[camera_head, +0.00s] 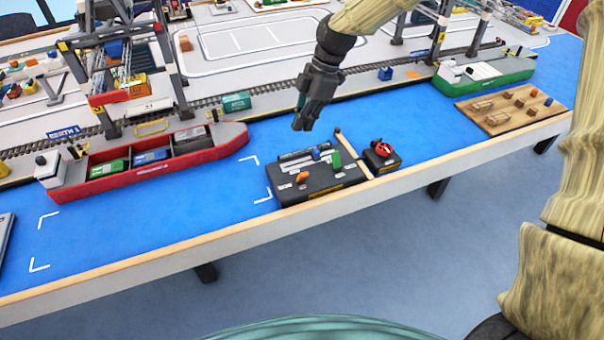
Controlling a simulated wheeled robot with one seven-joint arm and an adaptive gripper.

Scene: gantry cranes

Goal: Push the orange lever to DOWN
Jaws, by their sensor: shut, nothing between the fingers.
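The orange lever (301,176) sits on the left part of a black control box (322,189) near the table's front edge. It looks tilted, but its exact position and the label marks are too small to read. A green lever (336,160) stands to its right and a small blue one (315,154) sits behind it on the same box. My gripper (301,125) is shut and empty. It hangs above and behind the box, apart from the orange lever, with its fingers pointing down.
A small black box with a red button (383,149) stands right of the control box, past a wooden strip (352,154). A red ship (150,165) lies left, a green ship (485,74) at the back right. A wooden tray (510,108) lies right. Blue table surface around the box is clear.

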